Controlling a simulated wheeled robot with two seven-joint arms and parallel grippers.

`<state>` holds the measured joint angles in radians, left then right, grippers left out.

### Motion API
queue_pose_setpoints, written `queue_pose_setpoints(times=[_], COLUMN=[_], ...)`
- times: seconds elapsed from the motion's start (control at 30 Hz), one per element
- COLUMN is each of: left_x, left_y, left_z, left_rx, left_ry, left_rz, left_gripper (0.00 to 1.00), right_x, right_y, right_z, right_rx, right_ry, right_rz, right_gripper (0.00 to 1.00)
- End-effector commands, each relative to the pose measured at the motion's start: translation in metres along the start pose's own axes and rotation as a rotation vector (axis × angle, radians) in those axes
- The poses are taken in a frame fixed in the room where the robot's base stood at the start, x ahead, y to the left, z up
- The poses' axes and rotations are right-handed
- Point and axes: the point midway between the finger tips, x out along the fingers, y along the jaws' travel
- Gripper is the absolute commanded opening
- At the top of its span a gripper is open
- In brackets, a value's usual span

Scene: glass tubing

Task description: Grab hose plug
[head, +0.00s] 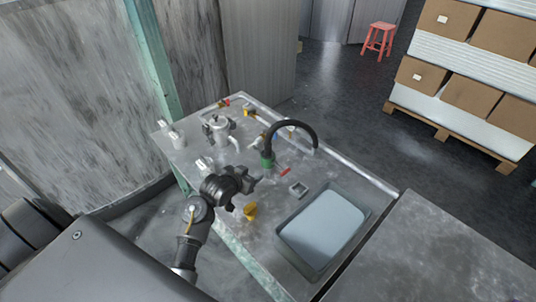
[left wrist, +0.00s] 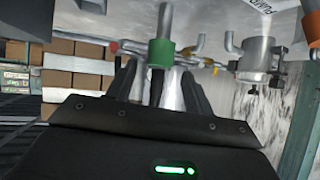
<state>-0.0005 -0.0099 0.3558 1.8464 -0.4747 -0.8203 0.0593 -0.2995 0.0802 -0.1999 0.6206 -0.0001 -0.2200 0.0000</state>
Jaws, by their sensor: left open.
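A black curved hose (head: 290,124) arches up from the grey table and ends in a green collar (head: 267,162). The collar also shows in the left wrist view (left wrist: 160,52); I cannot tell which part is the plug. My left gripper (head: 257,181) is open just in front of the collar, on the near side in the head view. In the left wrist view the gripper's dark fingers (left wrist: 160,85) stand apart on either side of the black hose, below the collar in the picture. Contact with it is not clear. My right gripper is out of view.
A grey basin (head: 300,258) is sunk in the table at right. A small yellow piece (head: 250,211), a red handle (head: 285,172) and a small grey square holder (head: 298,189) lie near. A metal pot (head: 219,131) stands behind left. Pallets of boxes (head: 470,95) stand beyond.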

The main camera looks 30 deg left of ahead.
Motion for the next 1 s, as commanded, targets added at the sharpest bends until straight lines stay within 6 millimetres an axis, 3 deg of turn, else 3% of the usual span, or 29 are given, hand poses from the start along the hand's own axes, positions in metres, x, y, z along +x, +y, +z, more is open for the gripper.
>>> queue_pose_setpoints(times=[0.03, 0.1, 0.23, 0.43, 0.77, 1.0], left_x=[0.009, 0.016, 0.022, 0.028, 0.073, 0.079], left_y=[-0.006, -0.011, -0.016, -0.016, -0.014, -0.014], left_z=[-0.02, -0.039, -0.057, -0.061, -0.069, -0.07], left_rx=[-0.019, -0.036, -0.056, -0.059, -0.059, -0.057], left_ry=[0.053, 0.113, 0.17, 0.18, 0.179, 0.178], left_rz=[0.006, 0.017, 0.03, 0.034, 0.034, 0.033], left_gripper=[0.52, 0.52, 0.52, 0.52, 0.52, 0.52], right_x=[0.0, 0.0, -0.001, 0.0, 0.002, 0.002], right_y=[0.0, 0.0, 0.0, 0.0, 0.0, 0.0], right_z=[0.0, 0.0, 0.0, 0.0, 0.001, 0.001], right_rx=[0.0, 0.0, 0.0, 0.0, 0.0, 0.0], right_ry=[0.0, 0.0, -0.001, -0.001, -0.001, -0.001], right_rz=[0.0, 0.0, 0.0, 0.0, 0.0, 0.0], right_gripper=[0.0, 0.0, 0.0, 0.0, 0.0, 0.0])
